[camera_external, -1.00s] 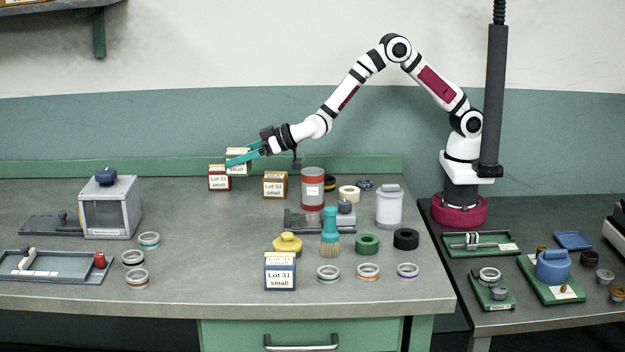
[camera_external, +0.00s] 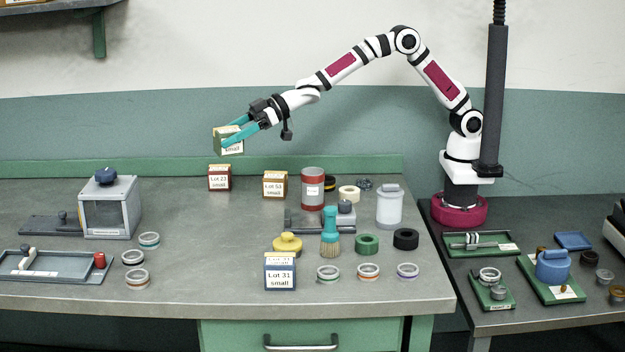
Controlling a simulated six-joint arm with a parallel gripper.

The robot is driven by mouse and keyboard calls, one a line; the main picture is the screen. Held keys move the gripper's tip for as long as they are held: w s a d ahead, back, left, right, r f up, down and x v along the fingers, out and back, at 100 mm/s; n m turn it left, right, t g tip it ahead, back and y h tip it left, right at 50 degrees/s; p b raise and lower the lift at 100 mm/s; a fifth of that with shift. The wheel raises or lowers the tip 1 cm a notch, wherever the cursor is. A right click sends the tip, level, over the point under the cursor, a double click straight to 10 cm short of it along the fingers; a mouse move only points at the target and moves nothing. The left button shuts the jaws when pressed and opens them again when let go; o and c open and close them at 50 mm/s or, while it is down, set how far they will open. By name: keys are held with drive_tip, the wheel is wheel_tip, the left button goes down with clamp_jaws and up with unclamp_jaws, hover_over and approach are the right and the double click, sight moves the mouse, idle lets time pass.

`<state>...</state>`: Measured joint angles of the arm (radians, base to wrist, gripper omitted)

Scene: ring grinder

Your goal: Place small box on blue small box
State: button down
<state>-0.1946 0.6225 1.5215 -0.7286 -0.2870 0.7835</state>
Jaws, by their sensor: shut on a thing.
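My gripper (camera_external: 238,134) is shut on a small box (camera_external: 229,142) with a brownish-yellow top, a dull green side and a white label reading "small". It holds the box in the air, above the back of the bench and slightly tilted. The rest of the label is hidden by the teal fingers. The blue small box (camera_external: 280,274), labelled "Lot 31 small", stands upright near the bench's front edge, with nothing on it. My gripper is up, back and left of it.
A red box "Lot 23" (camera_external: 219,178) and a brown box "Lot 53 small" (camera_external: 275,184) stand below the held box. A yellow knob (camera_external: 287,244) sits just behind the blue box, a brush (camera_external: 330,232) to its right.

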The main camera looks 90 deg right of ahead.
drive_tip(key=s+a+r+n+g+y, duration=0.1)
drive_tip(key=s+a+n+g+y, duration=0.15)
drive_tip(key=a, duration=0.35)
drive_tip(key=s+a+r+n+g+y, duration=0.1)
drive_tip(key=a+n+y, duration=0.2)
drive_tip(key=a, duration=0.3)
drive_tip(key=n+g+y, duration=0.2)
drive_tip(key=n+g, duration=0.2)
hover_over(280, 258)
drive_tip(key=f, duration=0.9)
drive_tip(key=shift+w+d+f, duration=0.1)
drive_tip(key=shift+d, duration=0.25)
drive_tip(key=shift+m, duration=0.25)
drive_tip(key=f, duration=0.4)
drive_tip(key=shift+a, duration=0.35)
drive_tip(key=shift+f, duration=0.2)
drive_tip(key=shift+f, duration=0.1)
unclamp_jaws()
drive_tip(key=shift+f, duration=0.1)
